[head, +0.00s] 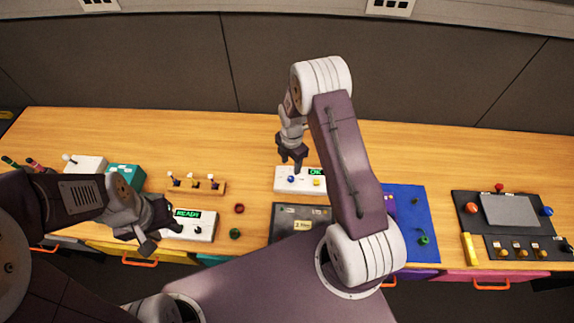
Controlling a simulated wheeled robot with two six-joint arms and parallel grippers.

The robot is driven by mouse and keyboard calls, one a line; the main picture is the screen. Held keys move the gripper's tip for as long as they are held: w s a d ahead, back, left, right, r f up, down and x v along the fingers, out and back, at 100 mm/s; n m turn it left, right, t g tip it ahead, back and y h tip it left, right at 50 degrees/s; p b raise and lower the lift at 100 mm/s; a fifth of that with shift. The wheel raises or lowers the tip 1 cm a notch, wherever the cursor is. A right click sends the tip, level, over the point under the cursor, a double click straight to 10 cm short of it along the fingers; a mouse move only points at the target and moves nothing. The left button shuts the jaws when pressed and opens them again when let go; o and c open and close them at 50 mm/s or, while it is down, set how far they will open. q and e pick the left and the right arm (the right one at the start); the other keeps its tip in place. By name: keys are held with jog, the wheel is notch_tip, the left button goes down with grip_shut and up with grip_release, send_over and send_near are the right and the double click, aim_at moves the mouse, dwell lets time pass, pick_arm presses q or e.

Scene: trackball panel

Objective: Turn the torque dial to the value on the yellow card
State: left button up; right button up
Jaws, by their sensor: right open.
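I cannot make out for sure which control is the torque dial. A white box (201,224) with a green READY display has a small dark knob on its right. My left gripper (160,228) is at the left end of this box and covers part of it; its jaw state is unclear. My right gripper (291,165) is open and empty, above the left part of a white box (284,185) with a green OK display, a blue ball and a yellow piece.
My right arm hides part of the table's middle. A blue mat (413,205), a dark panel with a grey screen (508,210) and a yellow bar (468,249) lie to the right. A wooden switch block (196,188) and a teal box (124,175) stand left. The back of the table is clear.

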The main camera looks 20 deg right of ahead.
aim_at(291, 178)
notch_tip(291, 178, down, 8)
jog(key=shift+r+p, duration=0.2)
jog(key=shift+p, duration=0.95)
jog(key=shift+s+f, duration=0.1)
jog(key=shift+f, duration=0.5)
jog(key=shift+c, duration=0.9)
pick_arm(q)
notch_tip(291, 178, up, 3)
jog(key=shift+f, duration=0.2)
pick_arm(e)
grip_shut()
